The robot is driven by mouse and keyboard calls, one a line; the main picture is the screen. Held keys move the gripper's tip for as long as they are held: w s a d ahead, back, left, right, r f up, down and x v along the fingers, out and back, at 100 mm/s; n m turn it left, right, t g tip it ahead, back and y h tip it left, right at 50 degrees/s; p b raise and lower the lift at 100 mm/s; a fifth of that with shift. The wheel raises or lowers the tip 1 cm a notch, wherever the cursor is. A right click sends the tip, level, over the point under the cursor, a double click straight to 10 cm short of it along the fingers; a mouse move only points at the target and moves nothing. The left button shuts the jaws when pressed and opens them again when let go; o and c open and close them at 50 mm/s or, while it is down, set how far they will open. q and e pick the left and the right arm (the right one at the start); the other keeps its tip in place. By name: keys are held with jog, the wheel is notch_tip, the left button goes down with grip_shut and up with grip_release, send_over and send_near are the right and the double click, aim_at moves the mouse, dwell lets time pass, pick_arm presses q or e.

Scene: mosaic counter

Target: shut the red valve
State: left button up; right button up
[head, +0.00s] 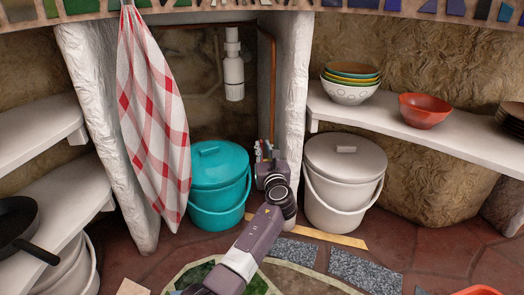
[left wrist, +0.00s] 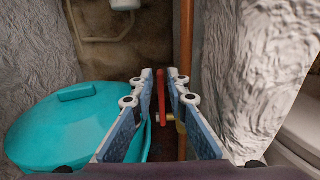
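The red valve handle (left wrist: 161,98) shows in the left wrist view as a narrow upright lever beside a copper pipe (left wrist: 186,45), with a brass fitting (left wrist: 179,123) near its lower end. My left gripper (left wrist: 160,76) is open, with one blue-grey finger on each side of the handle as seen from the wrist. I cannot tell whether either finger touches it. In the head view my left gripper (head: 266,152) reaches under the counter between the teal bucket and the white bucket, and largely hides the valve. My right gripper is not in view.
The teal lidded bucket (head: 218,170) stands close on the left, the white lidded bucket (head: 345,160) on the right. A white plaster post (head: 292,75) rises beside the pipe. A checked cloth (head: 155,120) hangs at left. Bowls (head: 425,118) sit on the right shelf.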

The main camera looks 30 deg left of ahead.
pick_arm(q)
jog(key=shift+b+x, duration=0.65)
jog(key=shift+x, duration=0.7)
grip_shut()
